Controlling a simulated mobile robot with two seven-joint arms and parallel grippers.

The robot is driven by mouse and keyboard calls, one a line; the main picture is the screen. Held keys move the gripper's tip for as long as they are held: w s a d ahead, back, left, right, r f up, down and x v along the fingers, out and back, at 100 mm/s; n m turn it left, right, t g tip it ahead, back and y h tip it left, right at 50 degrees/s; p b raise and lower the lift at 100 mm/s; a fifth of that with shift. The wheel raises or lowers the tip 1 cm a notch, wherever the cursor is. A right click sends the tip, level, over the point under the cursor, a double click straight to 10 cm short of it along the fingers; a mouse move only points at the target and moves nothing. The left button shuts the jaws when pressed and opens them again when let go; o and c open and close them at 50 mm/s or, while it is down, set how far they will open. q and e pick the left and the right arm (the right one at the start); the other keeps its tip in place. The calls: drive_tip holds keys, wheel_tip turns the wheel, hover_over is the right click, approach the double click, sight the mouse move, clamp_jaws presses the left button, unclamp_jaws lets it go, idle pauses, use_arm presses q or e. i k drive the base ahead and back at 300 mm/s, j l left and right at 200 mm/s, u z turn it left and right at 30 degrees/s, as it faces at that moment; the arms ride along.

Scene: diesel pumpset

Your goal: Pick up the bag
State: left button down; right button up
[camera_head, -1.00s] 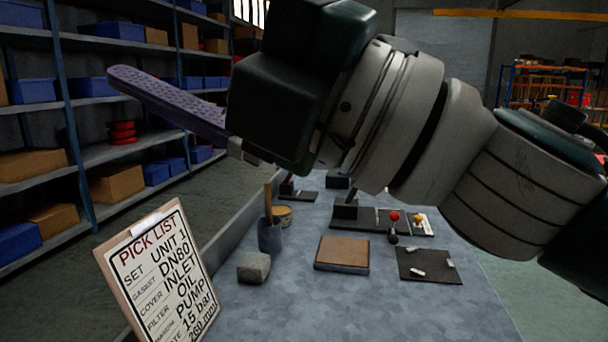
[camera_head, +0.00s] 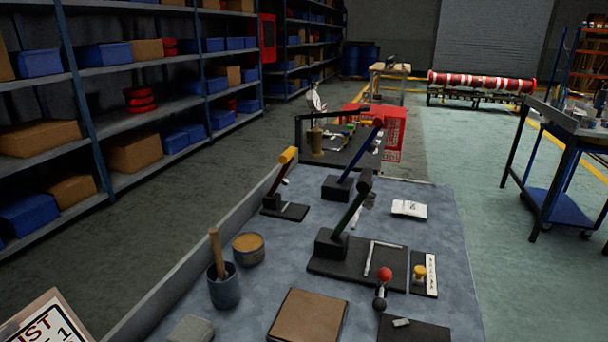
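A small flat white packet with dark print (camera_head: 409,209) lies on the far right part of the grey workbench (camera_head: 425,240). It is the thing that looks most like the bag, but it is too small to be sure. Nothing covers it. Neither of my grippers shows in the head view.
Left of the packet stand tools with upright handles on black blocks (camera_head: 331,243). Nearer are a red-knobbed piece (camera_head: 385,275), a brown-topped block (camera_head: 308,318), a tin (camera_head: 249,249) and a cup with a brush (camera_head: 223,290). Shelves (camera_head: 120,112) line the left. Floor is open right of the bench.

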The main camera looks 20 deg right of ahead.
sight(404, 208)
drive_tip(key=i+l+u, duration=0.45)
drive_tip(key=l, duration=1.4)
drive_tip(key=l+u, duration=0.5)
drive_tip(key=l, duration=1.35)
drive_tip(key=k, duration=0.05)
